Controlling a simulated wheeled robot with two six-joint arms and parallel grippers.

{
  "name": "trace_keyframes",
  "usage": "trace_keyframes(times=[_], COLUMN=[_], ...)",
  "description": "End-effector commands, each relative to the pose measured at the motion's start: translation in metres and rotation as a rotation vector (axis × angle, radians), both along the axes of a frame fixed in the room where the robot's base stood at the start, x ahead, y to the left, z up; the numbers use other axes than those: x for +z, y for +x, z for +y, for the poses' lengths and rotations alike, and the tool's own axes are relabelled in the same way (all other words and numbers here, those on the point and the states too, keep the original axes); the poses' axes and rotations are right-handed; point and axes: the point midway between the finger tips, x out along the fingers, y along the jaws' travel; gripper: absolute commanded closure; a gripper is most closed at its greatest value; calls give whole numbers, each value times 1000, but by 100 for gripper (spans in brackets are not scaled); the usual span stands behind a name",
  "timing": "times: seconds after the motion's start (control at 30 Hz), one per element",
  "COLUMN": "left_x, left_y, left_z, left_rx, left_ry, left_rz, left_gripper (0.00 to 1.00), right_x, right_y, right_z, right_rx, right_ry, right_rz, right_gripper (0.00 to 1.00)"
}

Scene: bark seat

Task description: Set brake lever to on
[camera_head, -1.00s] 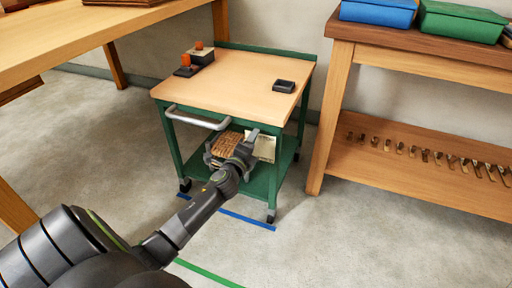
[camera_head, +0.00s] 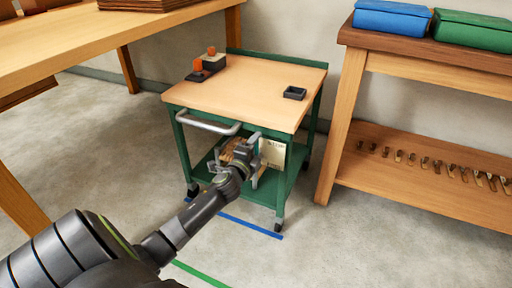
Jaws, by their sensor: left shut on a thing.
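A cart (camera_head: 240,88) with a light wood top and green frame stands ahead, a grey push handle (camera_head: 203,122) along its near edge. My left gripper (camera_head: 239,156) is at the cart's front, below the top and in front of the lower shelf. It appears shut on the brake lever, which is mostly hidden behind the gripper, so its setting cannot be read. A pale card (camera_head: 273,153) with small unreadable text hangs just right of the gripper. My right gripper is not in view.
On the cart top are a dark block with orange knobs (camera_head: 208,63) and a small black tray (camera_head: 295,93). A wooden bench (camera_head: 345,125) with blue and green boxes stands right, a wooden table (camera_head: 75,45) left. Blue tape (camera_head: 250,226) marks the floor.

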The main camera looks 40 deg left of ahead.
Motion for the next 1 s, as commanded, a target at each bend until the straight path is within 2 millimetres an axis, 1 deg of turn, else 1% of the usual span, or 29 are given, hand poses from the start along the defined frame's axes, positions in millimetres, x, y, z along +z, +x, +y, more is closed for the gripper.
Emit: trace_keyframes(times=[0.03,0.07,0.1,0.13,0.4,0.47,0.57,0.67,1.0], left_x=[-1,-1,-1,-1,-1,-1,0,0,-1], left_y=[0,0,0,0,-1,-3,-13,-30,-102], left_z=[0,0,0,0,0,-1,-3,-6,-24], left_rx=[2,2,2,2,1,1,1,2,2], left_ry=[-9,-9,-9,-9,-4,-3,-2,-3,-5], left_rz=[1,1,1,1,1,1,1,3,4], left_gripper=[86,43,38,36,36,36,36,36,36], right_x=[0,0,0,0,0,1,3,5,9], right_y=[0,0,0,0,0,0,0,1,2], right_z=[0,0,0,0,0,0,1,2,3], right_rx=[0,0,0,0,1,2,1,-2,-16], right_ry=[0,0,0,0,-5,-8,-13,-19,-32], right_rz=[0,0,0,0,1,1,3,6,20], right_gripper=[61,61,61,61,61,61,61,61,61])
